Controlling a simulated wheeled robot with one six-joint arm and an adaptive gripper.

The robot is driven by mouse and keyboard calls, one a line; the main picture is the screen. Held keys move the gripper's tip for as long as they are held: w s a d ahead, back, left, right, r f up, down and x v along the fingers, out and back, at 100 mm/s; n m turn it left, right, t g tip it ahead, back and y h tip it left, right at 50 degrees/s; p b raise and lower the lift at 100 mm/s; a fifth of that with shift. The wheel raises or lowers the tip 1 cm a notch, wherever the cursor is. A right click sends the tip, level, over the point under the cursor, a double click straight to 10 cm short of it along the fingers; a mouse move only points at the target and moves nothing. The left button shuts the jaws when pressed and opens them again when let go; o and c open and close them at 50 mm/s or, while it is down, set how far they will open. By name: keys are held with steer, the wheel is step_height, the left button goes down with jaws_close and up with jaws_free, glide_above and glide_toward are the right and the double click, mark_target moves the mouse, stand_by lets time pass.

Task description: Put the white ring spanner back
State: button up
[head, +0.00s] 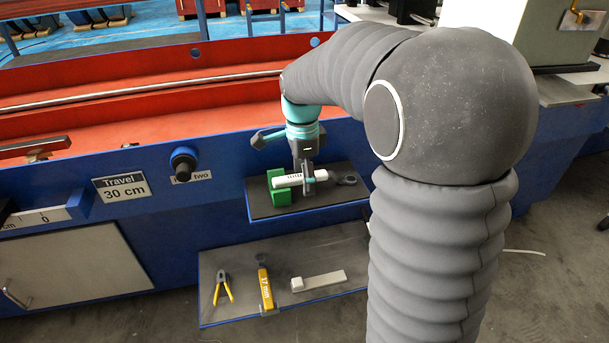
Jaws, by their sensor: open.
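The white ring spanner (293,180) lies on the upper blue-edged shelf. Its white handle carries dark lettering, and a dark ring end (346,180) shows to the right. The handle's left end is at a green block (280,188); I cannot tell whether it rests on it or in a slot. My gripper (308,186) points down from above, its open fingers at the handle just right of the green block. The fingers hide part of the handle, and I cannot tell whether they touch it.
A lower shelf (338,303) holds yellow-handled pliers (223,288), a yellow spanner (266,288) marked 17 mm and a pale block with a bar (318,281). A black knob (183,160) sticks out left of the upper shelf. My arm hides the right side.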

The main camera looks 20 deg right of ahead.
steer(key=shift+r, duration=0.1)
steer(key=shift+r+p, duration=2.45)
steer(key=shift+r, duration=0.5)
step_height(320, 180, up, 12)
steer(key=w+n, duration=0.1)
steer(key=n, duration=0.1)
steer(key=s+f+n+t, duration=0.2)
steer(key=s+f+n, duration=0.35)
steer(key=n, duration=0.45)
steer(key=s+f+n+t, duration=0.2)
steer(key=s+n, duration=0.3)
steer(key=s, duration=1.3)
steer(key=shift+s+d+n+t, duration=0.3)
steer(key=shift+n+t, duration=0.1)
steer(key=shift+t, duration=0.5)
